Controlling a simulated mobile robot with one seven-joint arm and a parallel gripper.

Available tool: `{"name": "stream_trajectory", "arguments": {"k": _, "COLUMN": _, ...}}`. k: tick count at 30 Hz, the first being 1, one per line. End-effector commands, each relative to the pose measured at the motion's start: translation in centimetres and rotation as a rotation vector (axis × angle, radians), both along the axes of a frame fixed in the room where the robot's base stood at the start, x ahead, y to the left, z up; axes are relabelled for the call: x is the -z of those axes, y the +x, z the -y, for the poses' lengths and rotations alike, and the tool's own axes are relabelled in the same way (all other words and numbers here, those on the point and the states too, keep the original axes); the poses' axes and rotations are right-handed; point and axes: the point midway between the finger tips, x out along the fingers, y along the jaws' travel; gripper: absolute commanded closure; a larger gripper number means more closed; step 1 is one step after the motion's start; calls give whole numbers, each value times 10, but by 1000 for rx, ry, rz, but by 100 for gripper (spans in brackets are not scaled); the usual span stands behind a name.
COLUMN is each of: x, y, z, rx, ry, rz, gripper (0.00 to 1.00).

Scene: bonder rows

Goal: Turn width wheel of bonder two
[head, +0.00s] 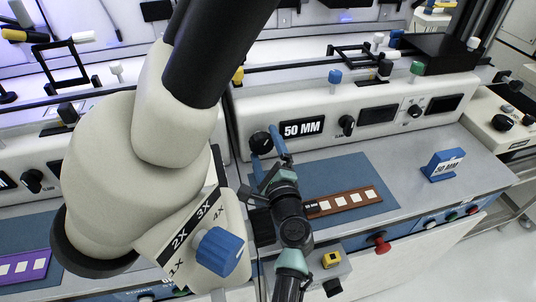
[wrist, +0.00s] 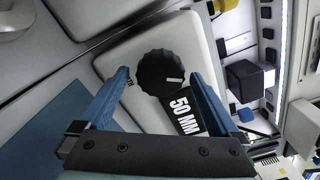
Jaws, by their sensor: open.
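The width wheel is a black ridged knob (head: 260,143) with a white pointer line, on the pale front panel of the bonder, left of its "50 MM" label (head: 302,128). The wheel also shows in the wrist view (wrist: 163,73), between my two blue fingers, with the label (wrist: 184,116) to its lower right. My gripper (head: 264,140) is open, one finger on each side of the wheel. In the wrist view my gripper (wrist: 160,77) shows a gap on both sides. Whether the fingertips are level with the wheel in depth is hard to tell.
A beige microscope-like head (head: 140,165) with a blue knob (head: 219,251) fills the left foreground. A brown strip (head: 343,201) lies on a blue mat (head: 330,173). A smaller black knob (head: 347,125) sits right of the label.

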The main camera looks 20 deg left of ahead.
Motion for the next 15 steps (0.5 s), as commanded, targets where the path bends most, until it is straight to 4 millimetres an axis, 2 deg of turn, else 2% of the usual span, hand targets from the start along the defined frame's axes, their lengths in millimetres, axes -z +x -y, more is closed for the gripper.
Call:
{"name": "stream_trajectory", "arguments": {"k": 5, "x": 1, "y": -13, "z": 10, "rx": 1, "ry": -2, "rz": -1, "gripper": 2}}
{"name": "stream_trajectory", "arguments": {"k": 15, "x": 2, "y": -70, "z": 48, "rx": 4, "ry": -2, "rz": -3, "gripper": 2}}
